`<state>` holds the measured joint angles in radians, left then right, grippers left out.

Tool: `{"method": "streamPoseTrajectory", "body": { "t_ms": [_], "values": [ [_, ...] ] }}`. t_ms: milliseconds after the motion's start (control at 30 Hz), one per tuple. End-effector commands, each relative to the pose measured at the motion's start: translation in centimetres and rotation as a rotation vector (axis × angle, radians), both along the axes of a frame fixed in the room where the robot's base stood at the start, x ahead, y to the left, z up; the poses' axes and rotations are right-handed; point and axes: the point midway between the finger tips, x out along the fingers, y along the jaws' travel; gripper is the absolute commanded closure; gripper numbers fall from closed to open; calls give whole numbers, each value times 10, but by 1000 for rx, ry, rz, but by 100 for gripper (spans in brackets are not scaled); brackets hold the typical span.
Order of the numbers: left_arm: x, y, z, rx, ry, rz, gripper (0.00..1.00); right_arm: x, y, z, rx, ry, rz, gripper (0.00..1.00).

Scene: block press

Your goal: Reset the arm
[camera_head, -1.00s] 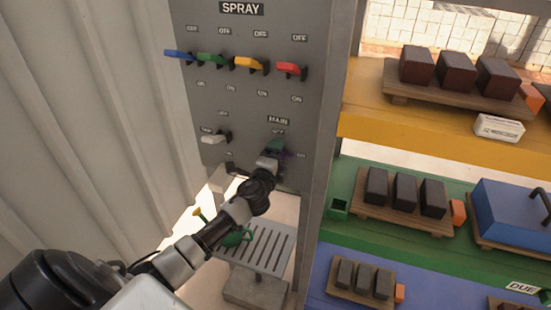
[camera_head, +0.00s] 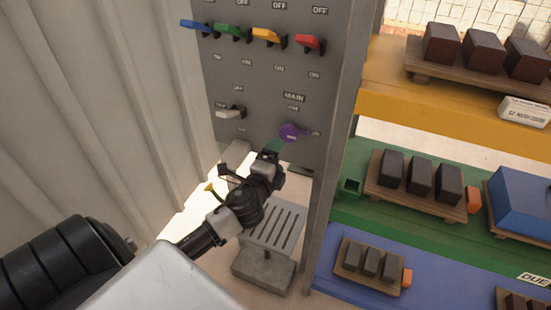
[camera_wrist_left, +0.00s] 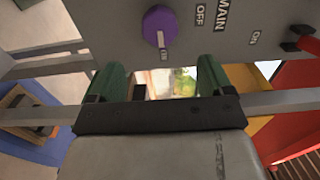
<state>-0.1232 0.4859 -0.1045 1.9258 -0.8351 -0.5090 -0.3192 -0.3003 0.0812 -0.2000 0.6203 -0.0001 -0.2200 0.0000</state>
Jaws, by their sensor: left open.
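My left arm comes in from the left in the head view, and its left gripper (camera_head: 272,150) is just below the purple MAIN knob (camera_head: 292,132) on the grey panel (camera_head: 255,85). In the left wrist view the two green fingers (camera_wrist_left: 161,78) are spread apart with nothing between them. The purple knob (camera_wrist_left: 160,26) is in front of the fingers, apart from them, with a pale mark on its face. My right gripper is not in view.
The panel also has blue, green, yellow and red levers (camera_head: 268,36) and a white lever (camera_head: 231,112). A slotted grey stand (camera_head: 275,228) is below. Shelves at right hold dark blocks on wooden trays (camera_head: 415,195). A corrugated wall (camera_head: 90,100) is at left.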

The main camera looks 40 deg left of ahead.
Motion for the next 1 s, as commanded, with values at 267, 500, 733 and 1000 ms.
{"method": "streamPoseTrajectory", "body": {
  "t_ms": [267,500,733,1000],
  "values": [
    [0,0,0,-1,0,0,19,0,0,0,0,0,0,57],
    [-2,4,-47,-80,91,13,19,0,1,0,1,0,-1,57],
    [-42,5,-206,-376,382,96,19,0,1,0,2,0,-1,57],
    [-158,-24,-376,-749,702,291,19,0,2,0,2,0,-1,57]
  ]
}}
